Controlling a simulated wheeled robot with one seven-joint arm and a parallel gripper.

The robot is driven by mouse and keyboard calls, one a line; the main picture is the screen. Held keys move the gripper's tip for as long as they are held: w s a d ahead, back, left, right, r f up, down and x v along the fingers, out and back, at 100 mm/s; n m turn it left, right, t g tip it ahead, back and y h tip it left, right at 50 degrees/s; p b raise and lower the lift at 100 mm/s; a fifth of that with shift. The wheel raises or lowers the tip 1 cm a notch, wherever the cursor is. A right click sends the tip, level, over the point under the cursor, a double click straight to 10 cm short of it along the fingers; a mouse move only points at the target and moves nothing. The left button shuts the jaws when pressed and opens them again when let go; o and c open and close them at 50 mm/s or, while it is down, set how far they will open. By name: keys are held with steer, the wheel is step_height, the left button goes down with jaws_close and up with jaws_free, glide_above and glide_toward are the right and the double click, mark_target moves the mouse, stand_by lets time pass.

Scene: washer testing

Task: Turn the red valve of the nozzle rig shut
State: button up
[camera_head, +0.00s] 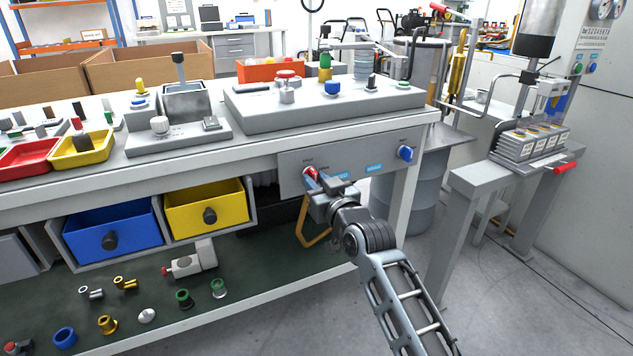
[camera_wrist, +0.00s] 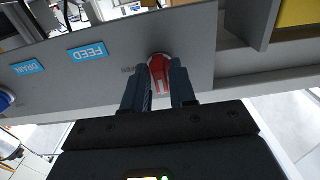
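The red valve (camera_head: 309,172) is on the grey front panel (camera_head: 345,156) under the bench top's right end. In the wrist view the red valve (camera_wrist: 159,74) fills the gap between my two fingers, with a pale line down its handle. My gripper (camera_wrist: 161,82) has one finger on each side of it and appears closed on it. In the head view my gripper (camera_head: 318,181) reaches up to the panel and partly covers the valve. The blue FEED label (camera_wrist: 87,52) is beside the valve in the wrist view.
A blue knob (camera_head: 405,153) and the DRAIN label (camera_wrist: 28,68) are on the same panel. The nozzle rig's grey base (camera_head: 300,112) sits above on the bench. A yellow drawer (camera_head: 190,205) is left of my gripper.

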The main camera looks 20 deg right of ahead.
steer(key=shift+o, duration=1.1)
steer(key=shift+r, duration=0.1)
steer(key=s+p, duration=0.1)
steer(key=s, duration=0.6)
steer(key=shift+s, duration=0.4)
